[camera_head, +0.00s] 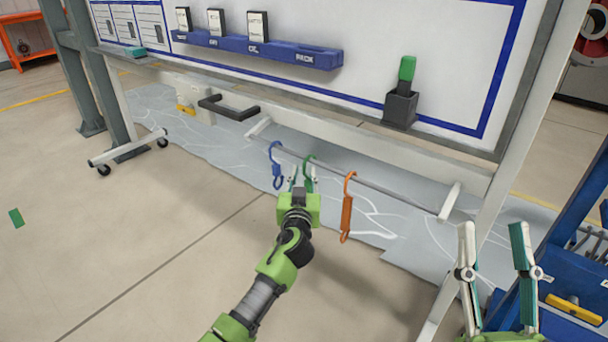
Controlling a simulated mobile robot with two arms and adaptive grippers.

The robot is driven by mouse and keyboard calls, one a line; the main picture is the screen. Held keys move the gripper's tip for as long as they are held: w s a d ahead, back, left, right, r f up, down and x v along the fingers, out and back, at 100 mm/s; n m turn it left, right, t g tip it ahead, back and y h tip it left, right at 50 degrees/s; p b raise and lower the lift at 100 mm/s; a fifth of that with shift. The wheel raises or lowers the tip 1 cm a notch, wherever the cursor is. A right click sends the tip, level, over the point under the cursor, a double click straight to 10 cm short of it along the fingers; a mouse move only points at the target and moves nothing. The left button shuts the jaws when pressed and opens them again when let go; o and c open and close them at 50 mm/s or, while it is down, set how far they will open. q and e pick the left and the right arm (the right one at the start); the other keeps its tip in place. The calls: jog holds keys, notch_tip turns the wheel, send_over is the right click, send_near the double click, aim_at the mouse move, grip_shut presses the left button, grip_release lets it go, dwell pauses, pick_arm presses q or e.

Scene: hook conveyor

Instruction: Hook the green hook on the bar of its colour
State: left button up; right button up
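The green hook (307,161) hangs on a thin grey bar (393,193) below the whiteboard, between a blue hook (275,155) and an orange hook (347,206). My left gripper (303,177) is at the green hook, and its body hides the hook's lower part. I cannot tell whether its fingers are shut on the hook. My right gripper (495,232) is raised at the lower right, its fingers apart and empty, away from the hooks. I see no green bar in this view.
The whiteboard frame has a wheeled foot (125,151) at left. A black handle (228,107) juts out left of the bar. A dark holder with a green marker-like object (406,73) stands on the ledge. A blue cart (571,270) is at right. Open floor lies front left.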

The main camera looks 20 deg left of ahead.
pick_arm(q)
jog(key=shift+x, duration=0.95)
pick_arm(e)
jog(key=shift+s+d+r+t+y, duration=0.1)
jog(key=shift+s+r+t+y, duration=0.35)
jog(key=shift+s+r, duration=0.4)
pick_arm(q)
grip_shut()
pick_arm(e)
jog(key=shift+w+h, duration=0.1)
jog(key=shift+h, duration=0.15)
